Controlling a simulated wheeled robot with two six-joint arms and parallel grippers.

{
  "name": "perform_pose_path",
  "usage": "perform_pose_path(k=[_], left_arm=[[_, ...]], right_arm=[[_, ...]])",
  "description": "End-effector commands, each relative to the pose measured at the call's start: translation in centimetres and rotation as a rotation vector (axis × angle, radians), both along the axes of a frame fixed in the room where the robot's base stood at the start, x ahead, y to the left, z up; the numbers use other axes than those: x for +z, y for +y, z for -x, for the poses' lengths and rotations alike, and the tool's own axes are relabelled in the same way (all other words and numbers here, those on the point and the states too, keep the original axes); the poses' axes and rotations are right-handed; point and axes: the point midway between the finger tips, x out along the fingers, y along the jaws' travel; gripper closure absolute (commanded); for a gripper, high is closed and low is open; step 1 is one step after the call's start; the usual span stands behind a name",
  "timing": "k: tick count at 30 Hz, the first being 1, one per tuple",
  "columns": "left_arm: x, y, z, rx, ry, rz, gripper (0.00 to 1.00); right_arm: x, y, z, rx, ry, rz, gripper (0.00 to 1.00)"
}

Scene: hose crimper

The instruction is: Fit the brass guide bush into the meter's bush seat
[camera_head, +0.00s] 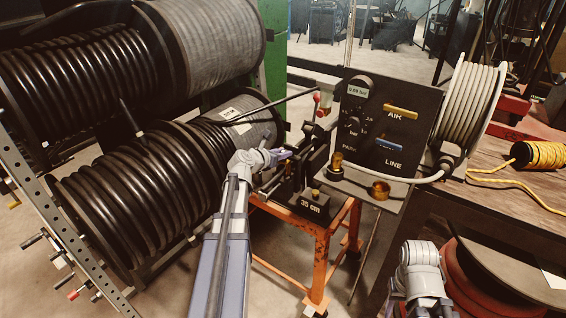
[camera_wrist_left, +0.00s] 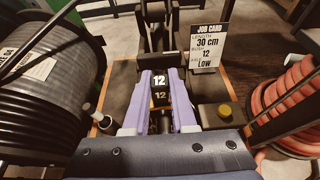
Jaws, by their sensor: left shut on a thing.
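My left gripper (camera_head: 284,154) reaches in among the black parts on the orange stand. In the left wrist view its purple fingers (camera_wrist_left: 160,100) are closed on the sides of a black block marked 12 (camera_wrist_left: 160,80). A black meter box reading 35 cm (camera_head: 313,204) sits just below and right of the gripper, with a small brass knob on top. Brass-coloured pieces stand on the grey ledge: an upright one (camera_head: 336,162) and a wider, cup-like one (camera_head: 380,190). I cannot tell which is the guide bush, and no bush seat is clear. My right gripper (camera_head: 420,292) is at the bottom right, its fingers unclear.
A black control panel (camera_head: 405,128) stands behind the ledge. Large black hose reels (camera_head: 130,195) fill the left. An orange stand (camera_head: 322,262) carries the machine. A job card (camera_wrist_left: 209,46) reads 30 cm, 12, Low. Yellow rope (camera_head: 545,155) lies on the right bench.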

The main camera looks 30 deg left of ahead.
Motion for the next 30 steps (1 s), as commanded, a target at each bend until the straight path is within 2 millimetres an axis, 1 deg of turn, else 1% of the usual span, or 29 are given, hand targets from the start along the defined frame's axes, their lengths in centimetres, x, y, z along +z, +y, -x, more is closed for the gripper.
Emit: perform_pose_path(k=[1, 3, 11, 16, 17, 18, 24, 30], left_arm=[[-1.33, 0.00, 0.00, 0.000, 0.000, 0.000, 1.00], [-1.86, 0.01, -0.01, 0.000, 0.000, 0.000, 1.00], [-1.66, 0.01, -0.01, 0.000, 0.000, 0.000, 1.00], [-2.14, 0.00, 0.00, 0.000, 0.000, 0.000, 1.00], [-2.04, 0.00, 0.00, 0.000, 0.000, 0.000, 0.73], [-1.97, 0.00, 0.00, 0.000, 0.000, 0.000, 0.69], [-1.97, 0.00, 0.00, 0.000, 0.000, 0.000, 0.46], [-1.97, 0.01, 0.00, 0.000, 0.000, 0.000, 0.45]], right_arm=[[-1.34, 0.00, 0.00, 0.000, 0.000, 0.000, 0.50], [-1.87, 0.00, 0.00, 0.000, 0.000, 0.000, 0.50], [-1.66, 0.00, 0.00, 0.000, 0.000, 0.000, 0.50], [-2.15, 0.01, 0.00, 0.000, 0.000, 0.000, 0.50], [-2.03, 0.00, 0.00, 0.000, 0.000, 0.000, 0.50], [-1.97, 0.00, 0.00, 0.000, 0.000, 0.000, 0.50], [-1.97, 0.00, 0.00, 0.000, 0.000, 0.000, 0.50], [-1.96, 0.01, 0.00, 0.000, 0.000, 0.000, 0.50]])
